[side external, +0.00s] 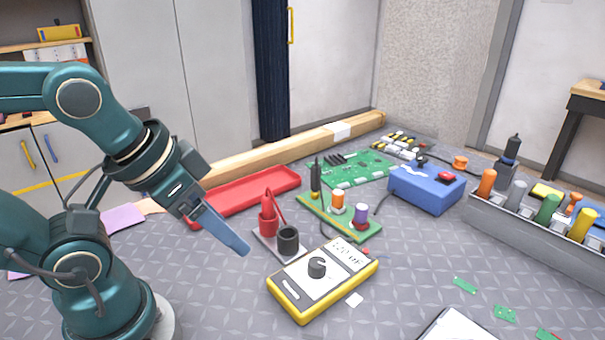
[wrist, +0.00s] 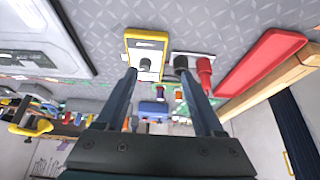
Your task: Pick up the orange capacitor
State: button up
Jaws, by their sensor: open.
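An orange capacitor (side external: 338,201) stands upright on a small green board (side external: 316,213), beside a purple capacitor (side external: 361,213), in the side view. In the wrist view a small orange shape, probably this capacitor (wrist: 179,94), shows between my fingers, far beyond them. My gripper (side external: 243,248) is to the left of the board, above the mat, pointing down and right. In the wrist view its two fingers (wrist: 157,73) are apart with nothing held between them. The gripper and the capacitor are well apart.
A red and black probe holder (side external: 279,243) and a yellow multimeter (side external: 322,280) lie between my gripper and the board. A red tray (side external: 250,193) is behind. A blue box (side external: 426,190) and a grey bin of coloured cylinders (side external: 540,235) stand right.

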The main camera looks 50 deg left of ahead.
jog(key=w+d+r+n+t+h, duration=0.2)
jog(key=w+r+n, duration=0.4)
jog(key=w+n, duration=0.5)
jog(key=n, duration=2.2)
send_over(337, 193)
jog(key=s+d, duration=0.2)
notch_tip(337, 193, down, 9)
jog(key=shift+n+g+y, duration=0.4)
jog(key=shift+g, duration=0.2)
jog(key=f, duration=0.1)
jog(key=a+f, duration=0.1)
jog(key=f, duration=0.1)
jog(key=a+f, duration=0.1)
jog(key=f, duration=0.1)
jog(key=shift+a+f, duration=0.2)
jog(key=shift+f, duration=0.4)
jog(key=shift+x, duration=2.3)
